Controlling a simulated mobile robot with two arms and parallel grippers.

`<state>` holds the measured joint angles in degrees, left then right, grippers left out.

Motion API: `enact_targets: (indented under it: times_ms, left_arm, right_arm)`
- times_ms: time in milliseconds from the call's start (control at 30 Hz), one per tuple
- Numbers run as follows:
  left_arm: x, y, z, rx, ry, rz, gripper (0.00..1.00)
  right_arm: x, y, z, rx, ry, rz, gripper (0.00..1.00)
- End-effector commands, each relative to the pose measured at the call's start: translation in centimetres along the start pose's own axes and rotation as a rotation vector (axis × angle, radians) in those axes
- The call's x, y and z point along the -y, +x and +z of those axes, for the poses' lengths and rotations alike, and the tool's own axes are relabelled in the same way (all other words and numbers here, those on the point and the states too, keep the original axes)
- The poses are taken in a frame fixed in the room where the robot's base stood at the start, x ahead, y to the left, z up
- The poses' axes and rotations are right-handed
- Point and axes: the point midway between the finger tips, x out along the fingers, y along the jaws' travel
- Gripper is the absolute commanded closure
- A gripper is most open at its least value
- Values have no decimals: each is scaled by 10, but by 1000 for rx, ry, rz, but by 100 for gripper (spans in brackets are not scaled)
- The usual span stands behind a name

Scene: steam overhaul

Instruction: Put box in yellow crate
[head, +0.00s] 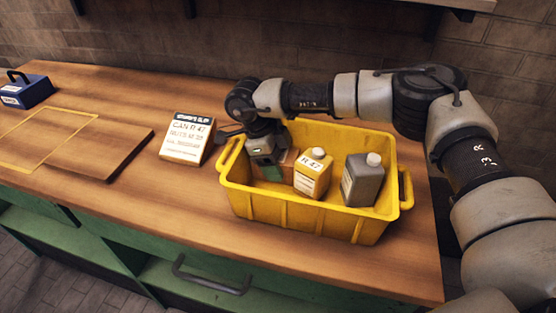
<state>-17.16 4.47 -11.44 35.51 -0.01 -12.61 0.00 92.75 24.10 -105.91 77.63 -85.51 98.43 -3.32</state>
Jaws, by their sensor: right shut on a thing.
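The yellow crate (305,213) stands on the wooden bench, open at the top. My right gripper (266,160) reaches down into the crate's left end and is shut on a small brown box with a green part (271,173). The box is inside the crate walls; the gripper and the crate's front wall hide part of it. I cannot tell whether it touches the crate floor. My left gripper is not in view.
In the crate stand a yellow can marked R 47 (312,175) and a grey can (362,180). A printed slip card (187,138) stands left of the crate. A wooden board (118,153) and a blue box with a handle (27,92) are farther left.

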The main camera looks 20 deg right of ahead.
Motion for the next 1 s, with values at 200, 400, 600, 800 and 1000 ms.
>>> enact_targets:
  times_ms: [200, 400, 600, 800, 1000]
  left_arm:
    - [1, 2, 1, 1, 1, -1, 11]
    - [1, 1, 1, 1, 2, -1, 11]
    - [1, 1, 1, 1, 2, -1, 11]
    - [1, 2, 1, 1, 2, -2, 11]
    - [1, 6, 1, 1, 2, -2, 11]
  right_arm:
    - [0, 1, 0, 0, 0, -1, 71]
    - [0, 1, 0, -1, 0, 0, 11]
    - [0, 1, 0, -1, 0, 0, 11]
    - [0, -11, 0, 1, 0, -2, 11]
    - [0, -50, 1, 3, -1, -3, 11]
